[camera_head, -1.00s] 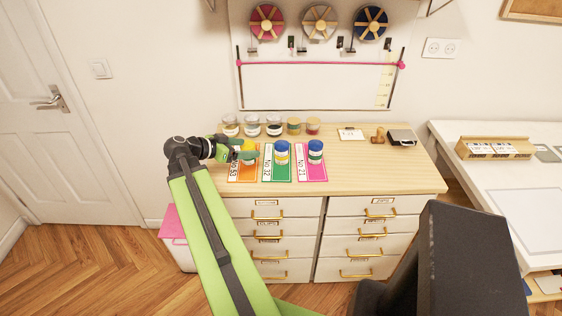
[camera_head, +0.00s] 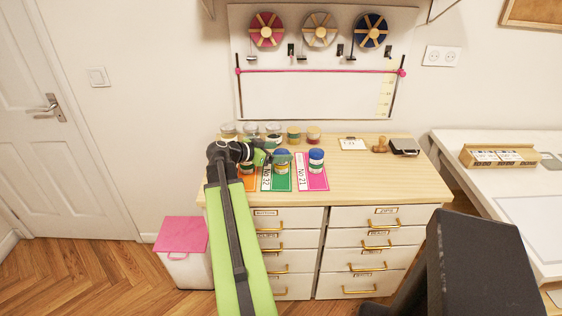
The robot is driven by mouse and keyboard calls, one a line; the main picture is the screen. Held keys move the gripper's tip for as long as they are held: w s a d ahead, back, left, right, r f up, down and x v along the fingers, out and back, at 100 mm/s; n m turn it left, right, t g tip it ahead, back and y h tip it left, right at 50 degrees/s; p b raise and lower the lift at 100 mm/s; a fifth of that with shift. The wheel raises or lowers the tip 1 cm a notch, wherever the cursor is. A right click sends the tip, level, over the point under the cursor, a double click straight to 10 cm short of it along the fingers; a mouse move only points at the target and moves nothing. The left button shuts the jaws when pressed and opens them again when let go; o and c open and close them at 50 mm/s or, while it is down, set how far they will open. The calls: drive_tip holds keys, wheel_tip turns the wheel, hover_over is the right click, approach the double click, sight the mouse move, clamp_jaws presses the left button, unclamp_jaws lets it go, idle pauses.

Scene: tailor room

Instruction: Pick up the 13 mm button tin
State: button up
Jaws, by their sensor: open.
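A blue-lidded tin (camera_head: 316,160) stands upright on a pink card (camera_head: 313,182) marked No 21. A third tin (camera_head: 247,168) on an orange card (camera_head: 246,183) is mostly hidden by my arm. The size labels are too small to read, so I cannot tell which is the 13 mm tin. My gripper (camera_head: 272,157) is open and close beside the tin on the green card, at about lid height. Contact cannot be made out.
Several jars (camera_head: 293,135) line the back left of the wooden dresser top (camera_head: 390,180). A small white card (camera_head: 352,144), a wooden stamp (camera_head: 380,145) and a dark pad (camera_head: 404,147) lie at the back right. The dresser's right front is clear. A pink-lidded bin (camera_head: 182,235) stands left.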

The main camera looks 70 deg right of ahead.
drive_tip(key=shift+s+d+f+b, duration=0.15)
drive_tip(key=shift+d+f+b, duration=0.05)
drive_tip(key=shift+f+b, duration=0.15)
drive_tip(key=b+x, duration=0.1)
drive_tip(key=x, duration=0.1)
drive_tip(key=b+x, duration=0.1)
drive_tip(key=x, duration=0.1)
drive_tip(key=shift+a+f, duration=0.1)
drive_tip(key=shift+f, duration=0.2)
drive_tip(key=shift+s, duration=0.15)
drive_tip(key=shift+r, duration=0.1)
drive_tip(key=shift+c, duration=0.3)
drive_tip(key=c, duration=1.5)
